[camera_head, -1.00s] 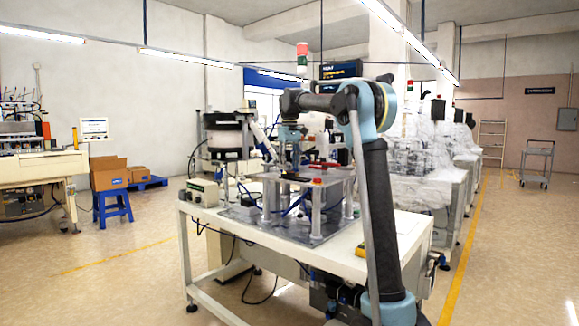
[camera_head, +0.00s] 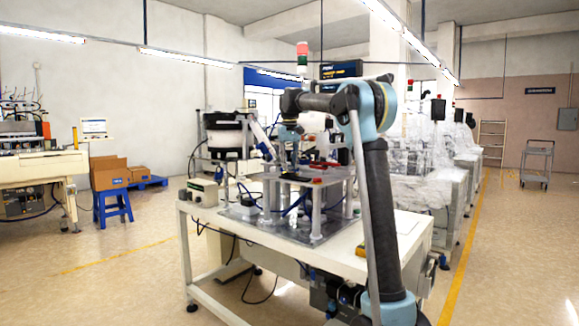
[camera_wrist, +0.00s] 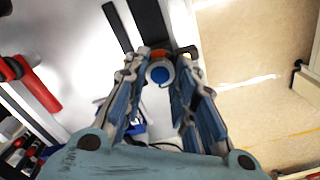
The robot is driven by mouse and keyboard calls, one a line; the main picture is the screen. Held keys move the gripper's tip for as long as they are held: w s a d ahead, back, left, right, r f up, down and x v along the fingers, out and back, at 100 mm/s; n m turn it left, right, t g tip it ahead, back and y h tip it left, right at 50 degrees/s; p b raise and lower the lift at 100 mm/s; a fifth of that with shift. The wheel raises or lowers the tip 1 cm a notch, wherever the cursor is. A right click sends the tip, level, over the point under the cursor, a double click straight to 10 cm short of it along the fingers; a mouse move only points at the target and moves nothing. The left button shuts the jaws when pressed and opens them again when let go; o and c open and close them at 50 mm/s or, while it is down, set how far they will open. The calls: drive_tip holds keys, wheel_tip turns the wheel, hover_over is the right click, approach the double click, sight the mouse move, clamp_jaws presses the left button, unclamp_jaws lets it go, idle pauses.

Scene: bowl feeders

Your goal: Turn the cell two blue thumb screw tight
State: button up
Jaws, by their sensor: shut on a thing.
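The blue thumb screw (camera_wrist: 160,74) shows in the wrist view as a round blue head between the fingertips of my gripper (camera_wrist: 160,66). The gripper is shut on it, with a finger on each side. An orange part and a dark bar lie just beyond the screw. In the head view my gripper (camera_head: 293,160) points down at the raised plate (camera_head: 335,178) of the cell on the white table (camera_head: 390,225). The screw is too small to make out there, and its threads are hidden.
Red parts (camera_wrist: 38,85) stand at the left in the wrist view, and a black bar (camera_wrist: 148,22) runs near the fingertips. A bowl feeder (camera_head: 225,135) stands behind the plate at left. A control box (camera_head: 203,192) sits on the table's left end.

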drive_tip(key=m, duration=0.5)
drive_tip(key=shift+m, duration=0.3)
idle(0.4)
drive_tip(key=o, duration=1.1)
wheel_tip(320, 180, up, 12)
drive_tip(key=shift+w+f, duration=0.1)
drive_tip(key=shift+d, duration=0.1)
